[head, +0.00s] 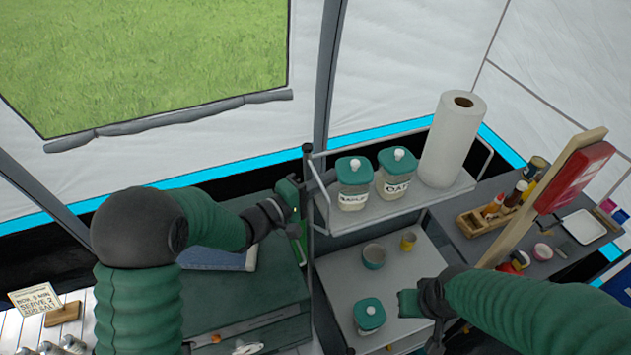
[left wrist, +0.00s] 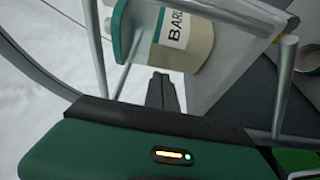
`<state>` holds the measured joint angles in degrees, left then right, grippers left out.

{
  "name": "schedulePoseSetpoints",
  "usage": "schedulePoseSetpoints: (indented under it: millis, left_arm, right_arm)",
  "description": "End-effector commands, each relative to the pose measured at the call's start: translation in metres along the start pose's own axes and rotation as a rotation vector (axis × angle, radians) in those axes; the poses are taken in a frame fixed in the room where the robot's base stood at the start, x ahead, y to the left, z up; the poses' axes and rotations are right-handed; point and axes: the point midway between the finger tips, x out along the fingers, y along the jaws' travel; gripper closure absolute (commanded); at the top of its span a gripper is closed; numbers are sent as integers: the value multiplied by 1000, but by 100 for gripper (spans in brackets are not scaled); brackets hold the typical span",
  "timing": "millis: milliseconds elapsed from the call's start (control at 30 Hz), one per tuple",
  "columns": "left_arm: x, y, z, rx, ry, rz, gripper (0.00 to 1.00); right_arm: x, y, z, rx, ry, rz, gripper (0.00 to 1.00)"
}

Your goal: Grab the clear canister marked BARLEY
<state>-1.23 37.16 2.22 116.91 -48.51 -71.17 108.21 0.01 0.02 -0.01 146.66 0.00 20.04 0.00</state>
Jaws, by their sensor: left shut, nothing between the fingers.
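The clear canister marked BARLEY (head: 353,200) has a teal lid with a white knob. It stands at the left end of the upper rack shelf; its label partly shows in the left wrist view (left wrist: 190,45), tilted by the camera angle. My left gripper (head: 326,181) is at the left end of the shelf, beside the canister, with its fingers pointing toward it. In the left wrist view its dark fingers (left wrist: 162,90) are together and empty, just short of the canister.
A similar canister marked OAT (head: 393,186) stands close right of BARLEY, then a paper towel roll (head: 452,140). Metal rails (head: 322,215) edge the shelf.

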Motion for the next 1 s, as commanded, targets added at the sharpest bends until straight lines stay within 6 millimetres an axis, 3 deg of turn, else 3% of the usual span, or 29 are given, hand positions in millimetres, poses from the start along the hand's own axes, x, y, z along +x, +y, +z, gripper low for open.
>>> schedulePoseSetpoints:
  millis: [367,700,1000]
  left_arm:
    - [-1,1,4,0,0,1,100]
    - [-15,0,47,0,-2,0,100]
    - [-15,0,47,1,-2,0,100]
  right_arm:
    - [-1,0,0,0,0,0,80]
    - [-5,0,-1,0,0,0,80]
    - [-5,0,-1,0,0,0,80]
